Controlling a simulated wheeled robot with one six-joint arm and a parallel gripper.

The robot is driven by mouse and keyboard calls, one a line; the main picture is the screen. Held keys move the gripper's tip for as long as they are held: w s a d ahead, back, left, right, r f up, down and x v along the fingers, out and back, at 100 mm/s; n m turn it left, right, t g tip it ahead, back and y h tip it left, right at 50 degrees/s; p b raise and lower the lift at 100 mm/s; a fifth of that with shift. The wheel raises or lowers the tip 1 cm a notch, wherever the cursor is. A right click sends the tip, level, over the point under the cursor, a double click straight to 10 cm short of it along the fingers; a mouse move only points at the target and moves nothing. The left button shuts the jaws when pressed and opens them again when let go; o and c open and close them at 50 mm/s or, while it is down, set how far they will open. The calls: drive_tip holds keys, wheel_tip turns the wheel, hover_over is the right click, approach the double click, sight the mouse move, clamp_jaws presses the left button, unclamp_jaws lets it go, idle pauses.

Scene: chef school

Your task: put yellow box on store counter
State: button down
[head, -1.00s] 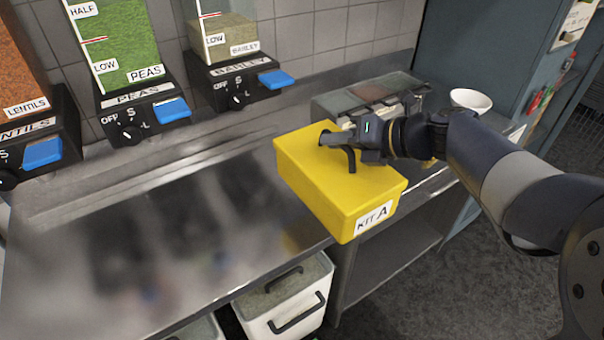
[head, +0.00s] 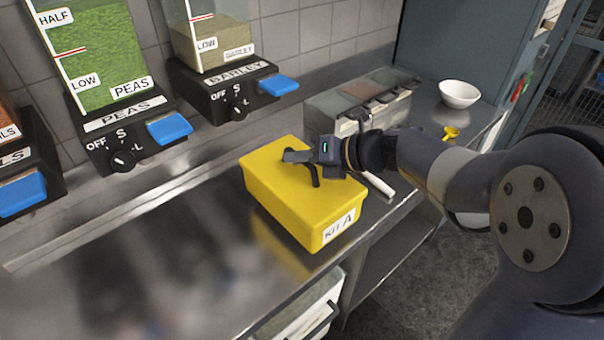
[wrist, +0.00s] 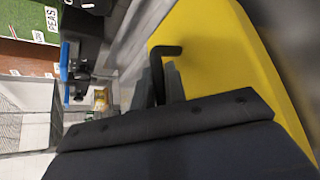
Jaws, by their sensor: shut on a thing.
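The yellow box (head: 290,205), labelled "KIT A", is at or just above the steel counter (head: 150,275), below the barley dispenser. I cannot tell for sure whether its base touches the counter. My gripper (head: 298,163) is shut on the top of the yellow box, at its black handle. In the wrist view the yellow box (wrist: 225,60) fills the upper right, with the black handle (wrist: 165,52) at the fingertips. The underside of the box is hidden.
Dispensers for peas (head: 125,135) and barley (head: 230,85) hang on the wall behind. A lidded container rack (head: 340,112), a white bowl (head: 459,94) and a yellow scoop (head: 451,132) sit to the right. The counter to the left is clear.

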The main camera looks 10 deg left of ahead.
sight(299, 173)
drive_tip(key=shift+f+b, duration=0.3)
drive_tip(key=shift+f, duration=1.6)
drive_tip(key=c, duration=1.9)
unclamp_jaws()
drive_tip(key=shift+f, duration=0.15)
drive_tip(key=o, duration=0.4)
drive_tip(key=shift+o, duration=0.2)
drive_tip(key=shift+d+r, duration=0.15)
drive_tip(key=shift+r, duration=0.1)
drive_tip(key=v, duration=1.1)
drive_tip(key=shift+s+d+r, duration=0.1)
drive_tip(key=shift+s+d, duration=0.05)
drive_tip(key=shift+d, duration=0.25)
